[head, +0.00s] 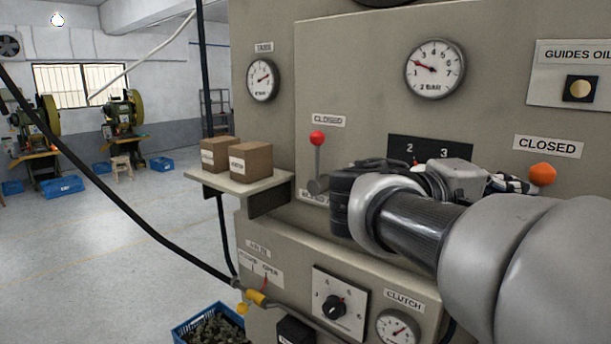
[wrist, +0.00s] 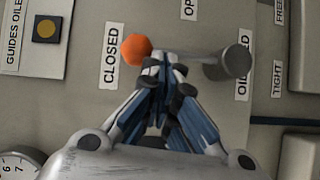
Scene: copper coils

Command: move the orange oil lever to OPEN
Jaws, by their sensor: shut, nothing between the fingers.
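The orange lever knob (head: 542,174) stands just below the CLOSED label (head: 548,146) on the machine front. In the wrist view the orange knob (wrist: 136,49) lies beside the CLOSED label (wrist: 112,55), and its grey arm runs right to a round pivot (wrist: 232,62). An OPEN label (wrist: 188,9) is partly cut off at the top edge. My gripper (wrist: 166,66) is shut and empty, its fingertips beside the knob and overlapping the lever arm; I cannot tell if they touch. In the head view my gripper (head: 517,184) is left of the knob, and my arm hides the lever's lower part.
A red-knobbed lever (head: 317,139) stands at its own CLOSED label, left of my wrist. A shelf (head: 242,186) with two boxes (head: 238,158) juts out further left.

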